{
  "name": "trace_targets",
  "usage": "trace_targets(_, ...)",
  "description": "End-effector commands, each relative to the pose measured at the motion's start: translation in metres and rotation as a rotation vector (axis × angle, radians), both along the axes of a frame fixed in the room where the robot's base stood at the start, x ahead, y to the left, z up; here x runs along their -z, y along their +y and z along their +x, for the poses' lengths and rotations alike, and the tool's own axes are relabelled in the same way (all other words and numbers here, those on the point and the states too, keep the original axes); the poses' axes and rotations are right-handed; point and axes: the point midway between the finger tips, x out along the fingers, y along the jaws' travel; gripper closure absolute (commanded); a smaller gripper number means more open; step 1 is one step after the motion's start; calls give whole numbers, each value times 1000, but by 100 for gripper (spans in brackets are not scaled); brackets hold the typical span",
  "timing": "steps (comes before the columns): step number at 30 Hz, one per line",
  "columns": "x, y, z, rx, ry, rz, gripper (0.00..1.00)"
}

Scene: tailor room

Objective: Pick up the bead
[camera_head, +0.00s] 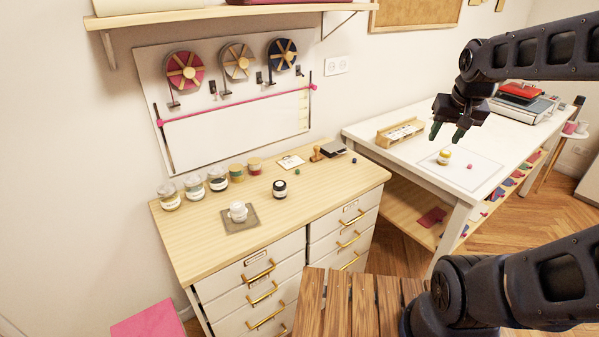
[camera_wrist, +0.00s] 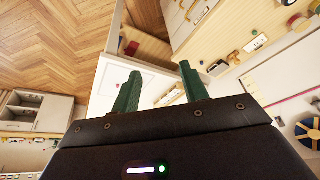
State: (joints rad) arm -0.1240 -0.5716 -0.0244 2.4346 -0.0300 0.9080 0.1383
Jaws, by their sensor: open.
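I cannot tell which is the bead. My gripper (camera_head: 447,134) is open and empty, raised in the air over the left part of the white table, apart from all of these. Its two green fingers (camera_wrist: 160,70) stand wide apart in the wrist view with nothing between them.
The dresser (camera_head: 200,240) carries several jars along its back, a white jar (camera_head: 238,212) on a mat and a dark jar (camera_head: 280,188). The white table (camera_head: 410,150) holds a yellow-banded jar (camera_head: 444,157) and a wooden rack (camera_head: 400,133). A shelf (camera_head: 200,18) hangs above.

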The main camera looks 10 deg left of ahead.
Motion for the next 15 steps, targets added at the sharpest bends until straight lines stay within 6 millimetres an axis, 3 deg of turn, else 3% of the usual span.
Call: trace_targets(15, 18, 86, 126, 29, 58, 27, 56)
